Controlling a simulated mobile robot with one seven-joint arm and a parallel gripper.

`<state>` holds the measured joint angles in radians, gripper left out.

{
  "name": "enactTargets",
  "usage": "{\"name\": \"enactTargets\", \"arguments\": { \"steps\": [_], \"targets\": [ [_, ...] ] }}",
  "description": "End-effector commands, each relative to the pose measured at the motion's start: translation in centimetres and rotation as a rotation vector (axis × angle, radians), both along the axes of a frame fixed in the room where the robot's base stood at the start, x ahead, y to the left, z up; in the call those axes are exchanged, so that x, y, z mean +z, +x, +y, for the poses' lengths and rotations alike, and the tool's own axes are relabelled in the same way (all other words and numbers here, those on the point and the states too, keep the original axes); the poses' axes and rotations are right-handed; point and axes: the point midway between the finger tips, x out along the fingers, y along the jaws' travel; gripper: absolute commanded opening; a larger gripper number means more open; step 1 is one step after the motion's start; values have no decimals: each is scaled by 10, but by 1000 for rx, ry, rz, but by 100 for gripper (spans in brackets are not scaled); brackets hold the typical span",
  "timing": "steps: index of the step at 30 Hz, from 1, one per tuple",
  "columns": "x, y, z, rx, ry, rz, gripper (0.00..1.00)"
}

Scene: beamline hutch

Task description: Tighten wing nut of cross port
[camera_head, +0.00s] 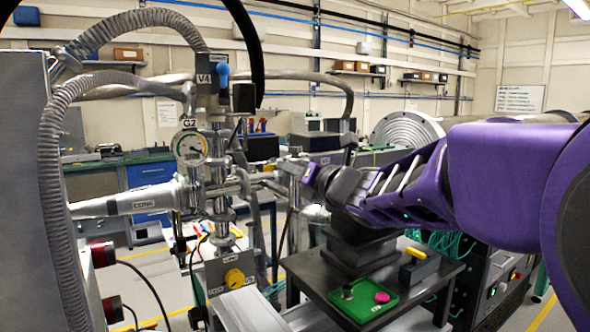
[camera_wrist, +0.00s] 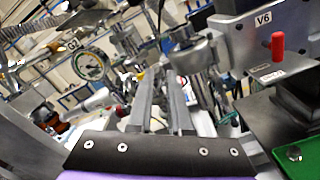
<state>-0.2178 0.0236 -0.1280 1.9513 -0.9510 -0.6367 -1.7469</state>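The steel cross (camera_head: 218,186) stands on the vertical pipe stack left of centre in the head view, below gauge G2 (camera_head: 190,147). A tapered pipe labelled CONE (camera_head: 143,201) joins it from the left. I cannot make out a wing nut for certain. In the wrist view, my gripper (camera_wrist: 158,78) shows two parallel grey fingers with a narrow gap between them, and nothing is clearly held. The fingers point toward blurred steel pipework; contact cannot be told. In the head view my arm reaches in from the right, with the fingertips hard to separate from the pipework.
A block labelled V6 with a red knob (camera_wrist: 277,46) is close on the right in the wrist view. A green tray (camera_head: 352,309) with a pink disc (camera_head: 382,297) lies on the dark bench. A yellow-handled block (camera_head: 415,266) stands beside it. A ribbed hose (camera_head: 52,165) hangs left.

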Motion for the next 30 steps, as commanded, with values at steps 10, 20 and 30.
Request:
{"name": "enactTargets", "arguments": {
  "steps": [10, 20, 30],
  "targets": [
    [0, 0, 0, 0, 0, 0, 0],
    [0, 0, 0, 0, 0, 0, 0],
    [0, 0, 0, 0, 0, 0, 0]
  ]
}}
